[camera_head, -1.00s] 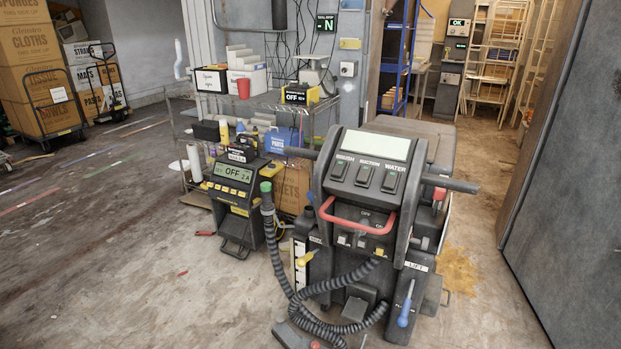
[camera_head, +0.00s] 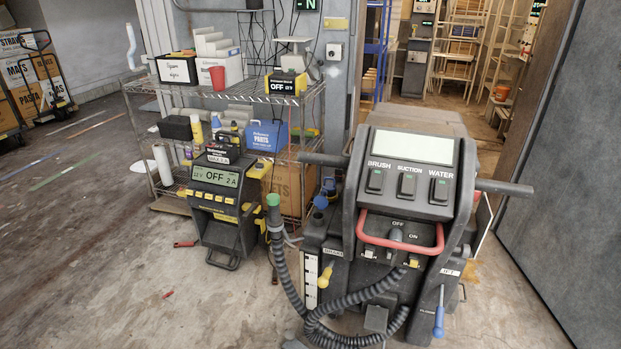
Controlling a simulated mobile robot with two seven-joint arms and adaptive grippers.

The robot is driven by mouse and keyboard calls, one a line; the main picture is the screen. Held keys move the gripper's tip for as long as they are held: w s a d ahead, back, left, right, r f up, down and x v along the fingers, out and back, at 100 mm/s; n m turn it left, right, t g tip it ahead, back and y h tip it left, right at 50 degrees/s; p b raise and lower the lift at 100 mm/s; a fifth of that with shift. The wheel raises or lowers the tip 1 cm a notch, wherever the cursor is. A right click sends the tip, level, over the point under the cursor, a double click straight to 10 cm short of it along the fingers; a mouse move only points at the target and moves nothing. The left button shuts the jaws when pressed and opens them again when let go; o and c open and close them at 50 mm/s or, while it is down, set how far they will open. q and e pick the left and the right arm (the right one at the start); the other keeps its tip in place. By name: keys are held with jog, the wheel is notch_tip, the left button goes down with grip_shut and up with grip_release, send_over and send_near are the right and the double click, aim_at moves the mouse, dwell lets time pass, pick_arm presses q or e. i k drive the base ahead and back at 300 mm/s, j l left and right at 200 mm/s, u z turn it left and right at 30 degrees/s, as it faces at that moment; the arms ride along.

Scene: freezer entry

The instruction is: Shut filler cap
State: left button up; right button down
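The floor-cleaning machine (camera_head: 408,213) stands in the middle right, its control panel facing me. On its left side is a small blue round part (camera_head: 321,201), which looks like the filler opening or its cap. A darker upright piece (camera_head: 329,185) rises just behind it and may be the raised cap. They are too small to tell for sure whether the cap is open. Neither of my grippers is in view.
A ribbed hose (camera_head: 283,262) with a green end stands left of the blue part. A charger (camera_head: 222,201) reading OFF sits farther left, before a wire shelf (camera_head: 310,92) with boxes. A red handle (camera_head: 400,246) crosses the machine's front. Floor at left is mostly clear.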

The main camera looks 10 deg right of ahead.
aim_at(321, 201)
jog(key=i+j, duration=0.95)
jog(key=j, duration=0.2)
jog(key=i+j, duration=0.45)
jog(key=j, duration=0.1)
